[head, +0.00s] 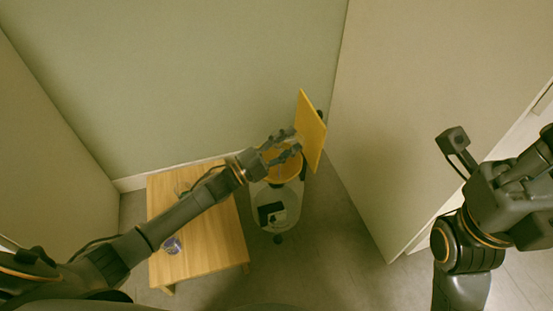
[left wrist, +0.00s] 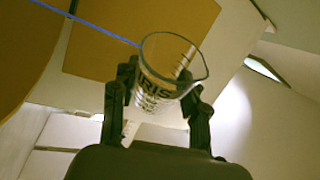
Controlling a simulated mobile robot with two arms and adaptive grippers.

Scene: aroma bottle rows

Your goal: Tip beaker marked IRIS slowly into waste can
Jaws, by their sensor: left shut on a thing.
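The glass beaker marked IRIS (left wrist: 160,88) is clear in the left wrist view, its round mouth facing up in the picture and its dark lettering partly covered. My left gripper (left wrist: 157,100) is shut on it, a finger on each side. In the head view my left gripper (head: 285,147) is over the open top of the waste can (head: 290,195), a pale bin with an orange rim. The beaker is hard to make out there. I cannot tell its tilt or whether it holds liquid. My right gripper (head: 500,150) is at the right, far from the can; its jaw state is unclear.
The can's orange lid (head: 311,130) stands open at its right. A wooden table (head: 215,235) is left of the can, with a small purplish glass item (head: 172,245) on it under my left arm. Walls close in behind and on both sides; grey floor is bare in front.

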